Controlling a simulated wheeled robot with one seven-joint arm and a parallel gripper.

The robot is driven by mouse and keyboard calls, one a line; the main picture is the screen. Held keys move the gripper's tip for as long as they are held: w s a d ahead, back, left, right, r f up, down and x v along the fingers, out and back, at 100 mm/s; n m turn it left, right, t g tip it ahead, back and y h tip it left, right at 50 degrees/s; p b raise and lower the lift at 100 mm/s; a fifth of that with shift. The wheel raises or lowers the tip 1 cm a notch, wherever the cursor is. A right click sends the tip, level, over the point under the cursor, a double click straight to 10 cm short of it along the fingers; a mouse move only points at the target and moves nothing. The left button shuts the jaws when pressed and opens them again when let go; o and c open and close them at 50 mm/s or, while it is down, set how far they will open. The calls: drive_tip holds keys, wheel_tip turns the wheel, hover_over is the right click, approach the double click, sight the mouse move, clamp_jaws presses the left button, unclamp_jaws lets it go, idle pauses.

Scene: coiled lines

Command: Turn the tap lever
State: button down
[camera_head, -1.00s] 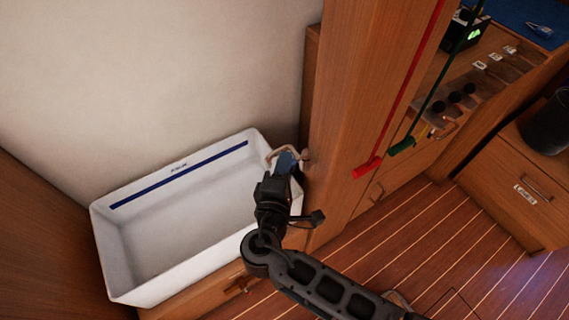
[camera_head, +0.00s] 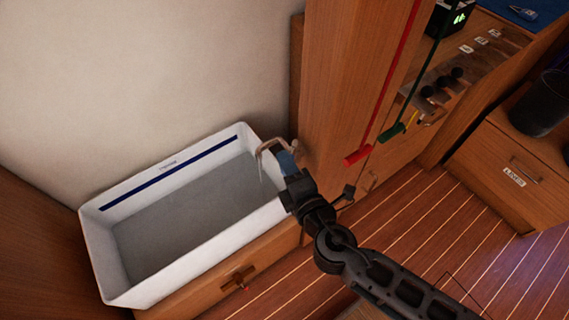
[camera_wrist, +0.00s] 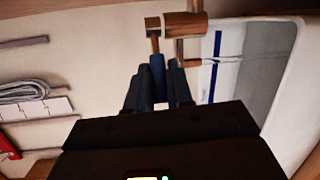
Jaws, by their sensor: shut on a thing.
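The tap (camera_head: 268,147) is a bent copper-coloured pipe by the wooden panel, with its spout over the right end of the white basin (camera_head: 97,252). In the wrist view the tap body (camera_wrist: 185,24) is at the top. Its blue lever (camera_wrist: 157,72) points down toward me, between my fingers. My gripper (camera_wrist: 158,88) is shut on the lever; in the head view the gripper (camera_head: 290,172) is just below the tap. A thin pale stream seems to fall from the spout. The basin's floor is an even grey, like water.
A red-handled line (camera_head: 357,156) and a green-handled line (camera_head: 391,133) hang on the wooden panel to the right of the tap. A drawer unit (camera_head: 490,180) stands further right.

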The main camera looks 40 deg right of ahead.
idle(0.4)
drive_tip(key=c, duration=1.1)
unclamp_jaws()
drive_tip(key=shift+s, duration=0.1)
drive_tip(key=b+v, duration=0.1)
drive_tip(key=v, duration=0.6)
drive_tip(key=shift+s+b, duration=0.35)
drive_tip(key=shift+b, duration=0.05)
